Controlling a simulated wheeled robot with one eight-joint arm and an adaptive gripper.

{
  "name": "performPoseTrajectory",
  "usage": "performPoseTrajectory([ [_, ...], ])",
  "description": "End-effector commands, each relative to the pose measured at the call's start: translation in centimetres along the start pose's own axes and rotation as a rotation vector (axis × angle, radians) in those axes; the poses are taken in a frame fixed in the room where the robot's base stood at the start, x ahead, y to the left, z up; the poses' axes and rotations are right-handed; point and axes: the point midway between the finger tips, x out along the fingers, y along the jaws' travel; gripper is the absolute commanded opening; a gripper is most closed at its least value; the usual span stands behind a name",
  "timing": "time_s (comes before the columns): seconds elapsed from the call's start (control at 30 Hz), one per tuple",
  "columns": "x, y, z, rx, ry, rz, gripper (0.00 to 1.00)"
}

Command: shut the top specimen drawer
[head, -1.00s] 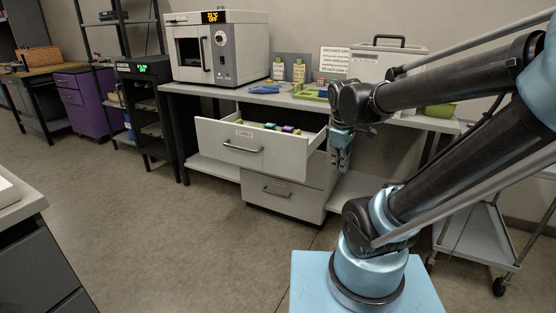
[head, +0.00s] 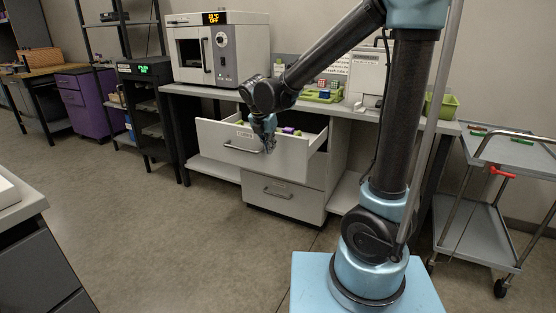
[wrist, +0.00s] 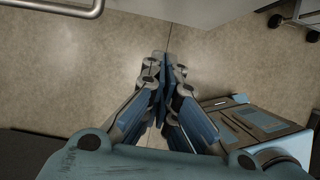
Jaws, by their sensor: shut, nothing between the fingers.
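The top specimen drawer (head: 215,140) stands pulled out of the white cabinet under the bench, with a bar handle (head: 240,149) and a small label on its front. Small coloured items (head: 290,131) lie inside it. My gripper (head: 268,148) points down and overlaps the right part of the drawer front, by the handle's right end. Its fingers are shut and empty. In the wrist view the closed fingers (wrist: 165,72) are over bare floor, and a metal bar handle (wrist: 60,6) shows at the top left. I cannot tell whether the fingers touch the drawer.
The lower drawer (head: 283,195) is closed. The bench (head: 185,88) above carries a white oven (head: 218,50) and a green tray (head: 322,96). A grey cart (head: 480,245) stands at the right. The floor in front of the drawers is clear.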

Motion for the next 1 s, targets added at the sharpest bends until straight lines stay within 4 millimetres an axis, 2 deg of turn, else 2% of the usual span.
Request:
performPoseTrajectory([
  [0.17, 1.1, 0.4, -0.1, -0.019, -0.002, 0.0, 0.0],
  [0.83, 10.2, 0.3, 0.0, -0.015, -0.002, 0.0, 0.0],
  [1.0, 10.9, 0.2, 2.2, -0.013, -0.002, -0.001, 0.0],
])
